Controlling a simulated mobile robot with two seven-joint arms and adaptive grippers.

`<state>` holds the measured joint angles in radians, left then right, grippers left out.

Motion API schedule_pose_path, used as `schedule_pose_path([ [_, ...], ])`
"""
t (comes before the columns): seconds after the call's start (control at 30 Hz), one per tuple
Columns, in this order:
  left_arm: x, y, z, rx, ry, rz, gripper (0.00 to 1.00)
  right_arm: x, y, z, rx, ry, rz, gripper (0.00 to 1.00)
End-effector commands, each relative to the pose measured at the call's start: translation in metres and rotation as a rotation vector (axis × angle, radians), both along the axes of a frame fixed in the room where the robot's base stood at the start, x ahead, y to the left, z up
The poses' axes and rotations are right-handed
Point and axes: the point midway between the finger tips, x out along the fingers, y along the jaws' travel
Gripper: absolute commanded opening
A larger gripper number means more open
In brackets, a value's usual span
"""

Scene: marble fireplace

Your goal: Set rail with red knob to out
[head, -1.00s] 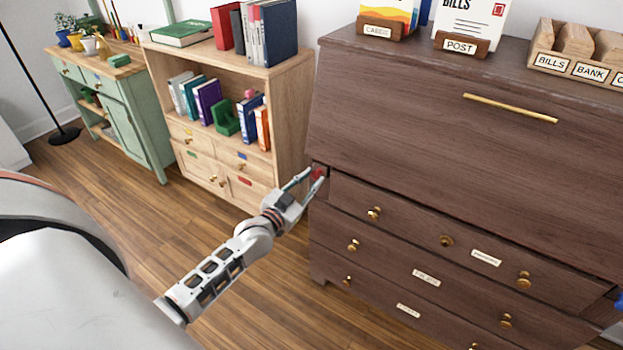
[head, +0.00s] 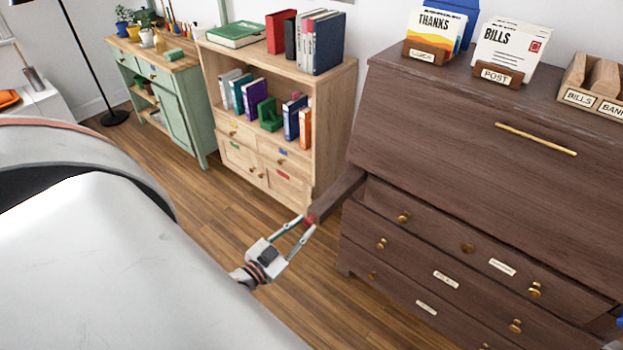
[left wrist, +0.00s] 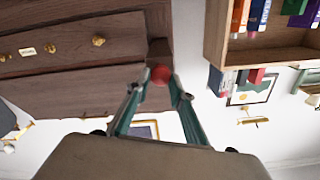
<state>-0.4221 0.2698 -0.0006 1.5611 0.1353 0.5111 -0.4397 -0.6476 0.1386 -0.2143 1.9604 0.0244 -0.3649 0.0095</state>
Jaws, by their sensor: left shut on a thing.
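The rail (head: 338,193) is a dark wooden bar that sticks out from the left front of the brown desk (head: 420,150), beside the top drawer. Its red knob (head: 310,219) is at the front end. My left gripper (head: 306,224) is shut on the red knob. In the left wrist view the red knob (left wrist: 160,74) sits between the two fingertips of the left gripper (left wrist: 158,82), with the rail's dark wood (left wrist: 160,50) behind it. My right gripper is not in view.
A wooden bookcase (head: 330,95) stands to the left of the desk, with a green cabinet (head: 185,110) beyond it. Letter holders (head: 495,74) stand on the desk top. A brass handle (head: 536,138) crosses the closed desk front. Wooden floor lies open before the bookcase.

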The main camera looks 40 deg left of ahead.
Motion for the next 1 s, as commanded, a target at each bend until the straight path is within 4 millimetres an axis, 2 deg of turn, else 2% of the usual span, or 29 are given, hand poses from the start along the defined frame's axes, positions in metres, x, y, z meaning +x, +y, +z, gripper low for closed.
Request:
schedule_pose_path([
  [0.13, -0.009, 0.0, 0.0, -0.001, -0.001, 0.0, 0.0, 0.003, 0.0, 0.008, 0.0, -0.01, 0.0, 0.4],
  [0.5, -0.012, -0.001, -0.002, -0.001, 0.001, -0.001, 0.0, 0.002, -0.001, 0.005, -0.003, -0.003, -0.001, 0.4],
  [0.53, -0.012, -0.001, -0.002, -0.001, 0.001, -0.001, 0.3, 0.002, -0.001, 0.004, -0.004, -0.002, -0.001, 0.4],
  [0.57, -0.012, -0.001, -0.002, -0.001, 0.002, 0.0, 0.38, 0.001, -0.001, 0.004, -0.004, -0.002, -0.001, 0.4],
  [0.87, -0.01, 0.0, -0.001, 0.0, 0.0, 0.0, 0.39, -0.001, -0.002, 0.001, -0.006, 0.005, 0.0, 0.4],
  [1.0, -0.016, 0.0, -0.001, -0.001, 0.001, 0.0, 0.39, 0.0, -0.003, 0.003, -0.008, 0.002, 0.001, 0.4],
])
